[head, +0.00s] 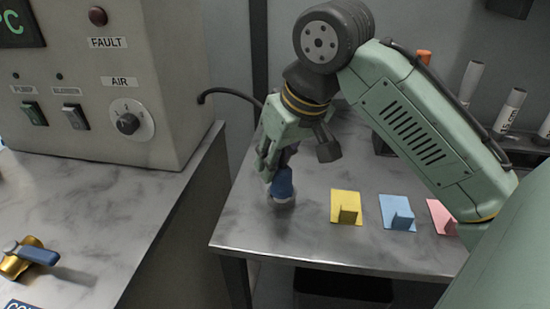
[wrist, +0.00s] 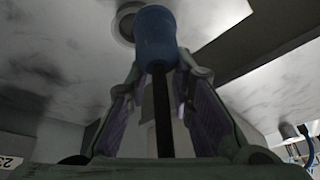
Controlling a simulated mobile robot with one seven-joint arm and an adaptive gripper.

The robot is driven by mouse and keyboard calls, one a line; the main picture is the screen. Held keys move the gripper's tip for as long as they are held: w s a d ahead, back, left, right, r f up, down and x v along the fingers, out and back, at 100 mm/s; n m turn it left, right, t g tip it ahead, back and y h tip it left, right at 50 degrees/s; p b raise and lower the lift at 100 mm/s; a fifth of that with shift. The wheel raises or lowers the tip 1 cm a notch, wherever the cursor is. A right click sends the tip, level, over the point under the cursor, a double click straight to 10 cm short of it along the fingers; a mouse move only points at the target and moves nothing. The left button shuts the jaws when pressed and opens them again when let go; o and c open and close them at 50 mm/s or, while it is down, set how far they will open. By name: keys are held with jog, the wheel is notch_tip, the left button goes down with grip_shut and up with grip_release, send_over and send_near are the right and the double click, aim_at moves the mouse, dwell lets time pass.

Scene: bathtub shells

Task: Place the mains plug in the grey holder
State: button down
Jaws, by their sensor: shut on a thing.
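The mains plug (head: 281,183) is a blue cylinder held upright under my gripper (head: 277,165) in the head view. In the wrist view the plug (wrist: 155,36) sits between the fingertips of my gripper (wrist: 163,68), with a dark cable running back between the fingers. My gripper is shut on it. A pale grey round piece (head: 284,200), apparently the grey holder, is at the plug's lower end on the table. In the wrist view this round rim (wrist: 124,22) shows partly behind the plug, off to its left. I cannot tell whether the plug is inside it or just above.
Yellow (head: 346,206), blue (head: 397,212) and pink (head: 441,217) blocks on plates stand to the right on the marble-like table (head: 300,235). A grey control cabinet (head: 165,60) is at the left. White and orange cylinders stand at the back right.

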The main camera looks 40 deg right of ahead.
jog(key=shift+w+d+f+p, duration=0.2)
jog(key=shift+w+d+f, duration=0.3)
jog(key=shift+f, duration=0.15)
jog(key=shift+w+d+f+p, duration=0.25)
jog(key=shift+w+d+f, duration=0.1)
jog(key=shift+w+f, duration=0.25)
jog(key=shift+w+d+f+p, duration=0.2)
jog(key=shift+w+d+f, duration=0.25)
jog(key=shift+f, duration=0.25)
jog(key=shift+f, duration=0.1)
jog(key=c, duration=1.4)
grip_release()
jog(key=b+v, duration=0.1)
jog(key=v, duration=1.1)
